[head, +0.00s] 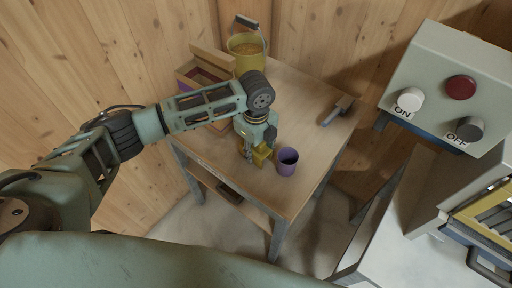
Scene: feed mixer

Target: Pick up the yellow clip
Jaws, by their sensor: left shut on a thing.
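The yellow clip (261,155) is on the front part of the wooden table, between the fingers of my left gripper (258,150). My left arm comes in from the left and reaches down over the table. The gripper is shut on the clip, and its fingers hide part of it. I cannot tell whether the clip still touches the table top. My right gripper is not in view.
A purple cup (287,162) stands just right of the clip. A yellow bucket (247,52) and a wooden box (204,72) stand at the back. A scoop-like tool (337,110) lies at the right edge of the table (300,100). A control box (450,85) is at right.

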